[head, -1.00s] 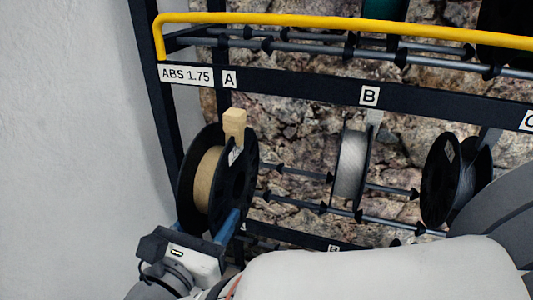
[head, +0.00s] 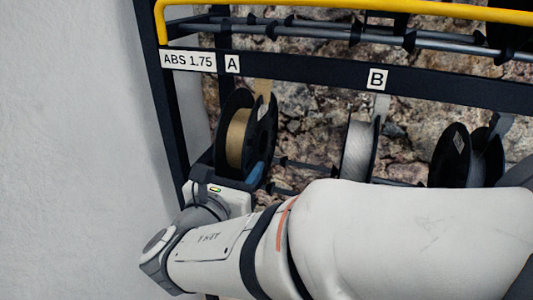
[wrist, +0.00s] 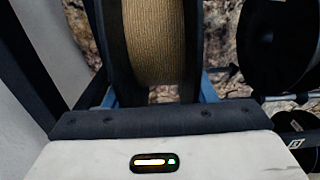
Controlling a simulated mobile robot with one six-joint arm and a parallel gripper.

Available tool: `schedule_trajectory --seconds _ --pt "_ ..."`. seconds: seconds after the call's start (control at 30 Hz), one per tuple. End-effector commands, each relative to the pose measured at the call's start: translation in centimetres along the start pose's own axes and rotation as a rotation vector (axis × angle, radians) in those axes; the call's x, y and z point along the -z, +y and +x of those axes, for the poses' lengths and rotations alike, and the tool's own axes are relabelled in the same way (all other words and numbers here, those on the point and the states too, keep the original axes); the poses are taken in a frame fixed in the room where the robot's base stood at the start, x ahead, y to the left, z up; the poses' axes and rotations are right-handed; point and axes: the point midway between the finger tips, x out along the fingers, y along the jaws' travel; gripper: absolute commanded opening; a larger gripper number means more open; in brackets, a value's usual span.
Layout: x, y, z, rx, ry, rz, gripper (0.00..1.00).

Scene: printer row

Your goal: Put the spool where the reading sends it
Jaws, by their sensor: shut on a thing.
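A spool of tan filament with black flanges (head: 236,138) is upright below the A label (head: 232,63) on the rack. My gripper (head: 262,172) is shut on this spool from the front; a blue finger shows at its right side. In the wrist view the tan winding (wrist: 154,45) fills the middle, with a blue finger (wrist: 207,90) on each side. Its lower part is hidden by my gripper, so I cannot tell whether it touches the rack rods.
A grey spool (head: 358,150) hangs under the B label (head: 377,79). A dark spool (head: 451,155) stands farther right. The ABS 1.75 label (head: 188,60) is at the rack's left end, beside a white wall (head: 70,150). A yellow rail (head: 340,6) runs across the top.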

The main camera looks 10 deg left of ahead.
Motion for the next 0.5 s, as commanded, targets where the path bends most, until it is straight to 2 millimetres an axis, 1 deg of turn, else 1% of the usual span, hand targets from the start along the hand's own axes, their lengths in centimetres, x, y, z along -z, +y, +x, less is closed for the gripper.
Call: schedule_trajectory --seconds 0.1,0.5 --pt "0.0 -0.1 1.4 0.003 -0.003 0.003 0.0" --pt "0.2 0.0 5.6 0.001 -0.003 0.002 0.0"
